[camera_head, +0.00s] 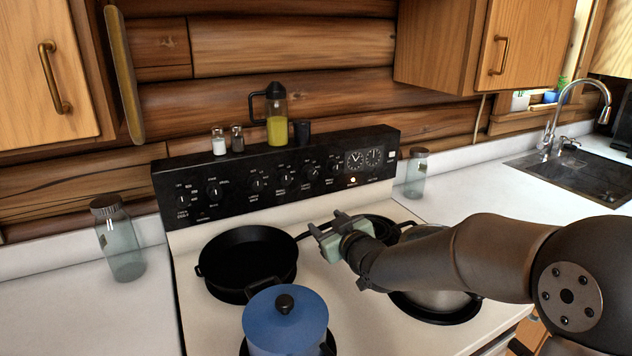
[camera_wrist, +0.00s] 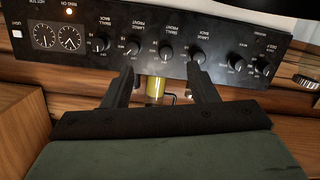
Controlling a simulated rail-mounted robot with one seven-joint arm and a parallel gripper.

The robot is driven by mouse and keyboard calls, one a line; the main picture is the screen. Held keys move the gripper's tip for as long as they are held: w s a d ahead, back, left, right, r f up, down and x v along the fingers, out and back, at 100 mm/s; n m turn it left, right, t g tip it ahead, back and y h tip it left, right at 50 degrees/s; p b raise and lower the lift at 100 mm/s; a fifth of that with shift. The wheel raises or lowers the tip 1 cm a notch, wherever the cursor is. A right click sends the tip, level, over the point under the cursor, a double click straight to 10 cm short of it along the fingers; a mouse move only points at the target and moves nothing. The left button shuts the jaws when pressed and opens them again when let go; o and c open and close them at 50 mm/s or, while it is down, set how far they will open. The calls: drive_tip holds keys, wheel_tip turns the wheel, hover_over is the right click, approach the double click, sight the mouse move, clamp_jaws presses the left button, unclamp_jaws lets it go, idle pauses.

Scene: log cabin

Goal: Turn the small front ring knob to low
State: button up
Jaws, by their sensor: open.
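The black stove control panel (camera_head: 235,205) stands at the back of the range with a row of black knobs. The small front ring knob (camera_wrist: 166,50) lies near the middle of the row in the wrist view, where the panel appears upside down. It also shows in the head view (camera_head: 286,179). Its exact setting is too small to read. My gripper (camera_head: 325,222) is open and empty above the cooktop, in front of the panel. In the wrist view my fingertips (camera_wrist: 160,72) appear either side of the small front knob's line, apart from it.
A black pan (camera_head: 247,258), a blue lidded pot (camera_head: 285,322) and a silver pot (camera_head: 436,300) stand on the cooktop. Shakers (camera_head: 218,141) and an oil bottle (camera_head: 277,115) stand on the panel. An orange lamp (camera_wrist: 69,11) is lit. Neighbouring knobs (camera_wrist: 133,47) sit close by.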

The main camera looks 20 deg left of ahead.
drive_tip(key=a+r+y, duration=0.2)
drive_tip(key=p, duration=0.5)
approach(286, 181)
drive_tip(key=shift+n+t, duration=0.3)
drive_tip(key=x, duration=0.8)
drive_tip(key=shift+a, duration=0.1)
drive_tip(key=shift+f+b, duration=0.1)
drive_tip(key=shift+b, duration=0.25)
drive_tip(key=c, duration=1)
